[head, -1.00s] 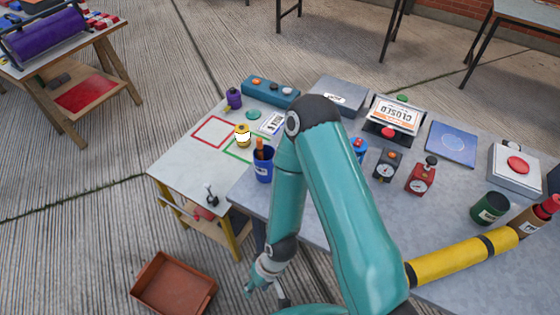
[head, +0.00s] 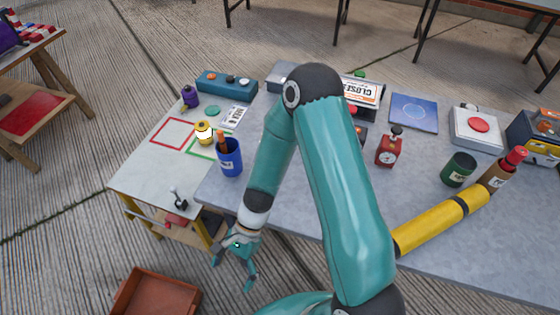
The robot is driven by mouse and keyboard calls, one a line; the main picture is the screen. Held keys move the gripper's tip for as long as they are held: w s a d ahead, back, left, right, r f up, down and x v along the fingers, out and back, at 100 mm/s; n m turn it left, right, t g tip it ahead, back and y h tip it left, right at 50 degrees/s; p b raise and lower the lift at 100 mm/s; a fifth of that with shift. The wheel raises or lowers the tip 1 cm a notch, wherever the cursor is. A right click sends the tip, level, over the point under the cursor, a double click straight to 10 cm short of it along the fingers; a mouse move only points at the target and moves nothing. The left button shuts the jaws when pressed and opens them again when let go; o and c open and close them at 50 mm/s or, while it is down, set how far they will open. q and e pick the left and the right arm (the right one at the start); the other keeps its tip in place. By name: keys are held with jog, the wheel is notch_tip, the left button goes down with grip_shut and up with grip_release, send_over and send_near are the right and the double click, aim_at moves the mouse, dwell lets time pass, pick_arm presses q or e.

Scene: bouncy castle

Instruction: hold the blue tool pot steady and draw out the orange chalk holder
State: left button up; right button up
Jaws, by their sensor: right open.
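The blue tool pot (head: 230,163) stands upright near the left edge of the grey table, with a pale label on its side. The orange chalk holder (head: 222,141) stands in it, its upper part sticking out above the rim; its lower part is hidden inside. My right gripper (head: 232,273) is open and empty, pointing down beyond the table's front left edge. It is below the pot in the picture and apart from it. My left gripper is not in view.
A lower side table (head: 150,165) holds a yellow lamp-like item (head: 204,132). A brown tray (head: 155,295) lies on the floor.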

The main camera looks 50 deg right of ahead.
aim_at(229, 159)
jog(key=w+d+r+m+t+b, duration=0.2)
jog(key=w+d+m+t, duration=0.1)
jog(key=w+d, duration=0.1)
jog(key=w+d+r+m+t+y+b, duration=0.1)
jog(key=w+d+m+t+b, duration=0.2)
jog(key=w+d+m, duration=0.1)
jog(key=w+d+r+m+t+b, duration=0.2)
jog(key=w+d+m+t+b, duration=0.1)
jog(key=w+d, duration=0.2)
jog(key=shift+w+d+r+m+t+y, duration=0.15)
jog(key=shift+d+r, duration=0.05)
jog(key=shift+d, duration=0.45)
jog(key=shift+w+d+r+m+t+y, duration=0.1)
jog(key=shift+d+r+m+t+y, duration=0.05)
jog(key=shift+d, duration=0.45)
jog(key=s+d+r+m+t+h+b, duration=0.1)
jog(key=d+r+m+t+h+b, duration=0.15)
jog(key=d, duration=0.45)
jog(key=d+r+m+t+h+b, duration=0.1)
jog(key=d+t+b, duration=0.15)
jog(key=d, duration=0.45)
jog(key=shift+g+h, duration=0.25)
jog(key=shift+g, duration=0.05)
jog(key=x, duration=1.6)
jog(key=shift+a+f, duration=0.25)
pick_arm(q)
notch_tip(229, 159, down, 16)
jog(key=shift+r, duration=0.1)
pick_arm(e)
jog(key=c, duration=1.5)
